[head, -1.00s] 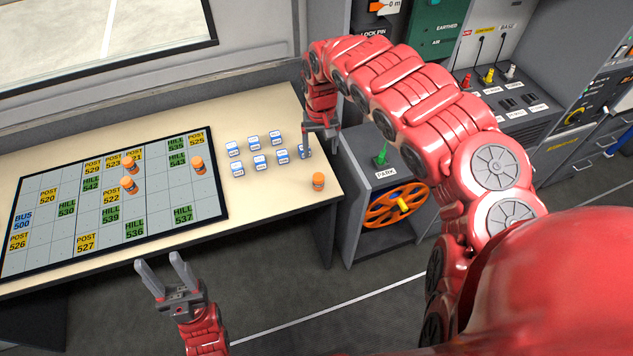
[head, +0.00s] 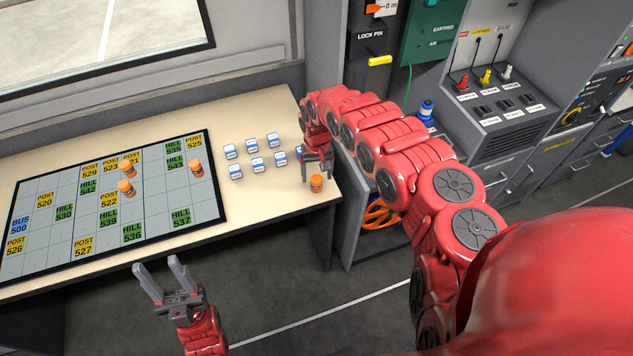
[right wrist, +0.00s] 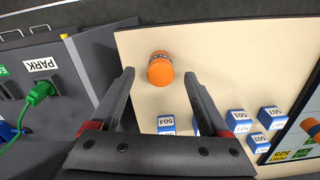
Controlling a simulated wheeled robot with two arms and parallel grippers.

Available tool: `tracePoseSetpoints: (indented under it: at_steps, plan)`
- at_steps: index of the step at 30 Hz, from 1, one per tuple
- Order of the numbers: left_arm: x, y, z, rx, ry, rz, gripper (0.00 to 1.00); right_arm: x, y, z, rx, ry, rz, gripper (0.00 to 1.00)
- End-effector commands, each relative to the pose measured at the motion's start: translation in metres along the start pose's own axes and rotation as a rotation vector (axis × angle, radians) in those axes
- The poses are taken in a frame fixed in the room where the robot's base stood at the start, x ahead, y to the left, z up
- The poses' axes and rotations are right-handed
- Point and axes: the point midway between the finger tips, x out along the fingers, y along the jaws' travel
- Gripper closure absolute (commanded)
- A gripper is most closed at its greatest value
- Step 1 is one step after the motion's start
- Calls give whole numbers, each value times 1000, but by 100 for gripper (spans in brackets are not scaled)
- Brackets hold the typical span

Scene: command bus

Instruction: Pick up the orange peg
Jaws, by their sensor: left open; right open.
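An orange peg (head: 316,183) stands alone near the right end of the table, apart from the board. In the right wrist view this peg (right wrist: 160,69) is ahead of and between the open fingers, not touched. My right gripper (head: 315,178) is open, just above and behind the peg in the head view; the wrist view shows its fingers (right wrist: 160,78) apart. Three more orange pegs stand on the grid board: one upper (head: 128,170), one lower (head: 125,188), one to the right (head: 196,167). My left gripper (head: 155,262) is open and empty in front of the table.
Several blue-and-white number blocks (head: 256,164) stand beside the right gripper. The grid board (head: 150,205) carries yellow, green and blue labels. A grey cabinet with an orange wheel (head: 382,214) stands right of the table.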

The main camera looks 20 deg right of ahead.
Motion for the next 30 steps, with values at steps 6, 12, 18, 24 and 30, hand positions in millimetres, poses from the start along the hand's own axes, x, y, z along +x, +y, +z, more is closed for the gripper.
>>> tracePoseSetpoints:
  at_steps: [6,12,18,24,30]
  plan:
    - [6,0,-1,0,0,0,50,22,-4,-1,-2,0,-4,20]
    - [6,0,-1,0,0,0,50,33,-2,-1,-1,0,-1,20]
    - [6,0,-1,0,0,0,50,34,-1,-1,0,0,1,20]
    - [6,0,-1,0,0,0,50,34,-1,-1,0,-1,1,44]
    - [6,0,-1,0,0,0,50,34,-1,-1,0,-1,1,80]
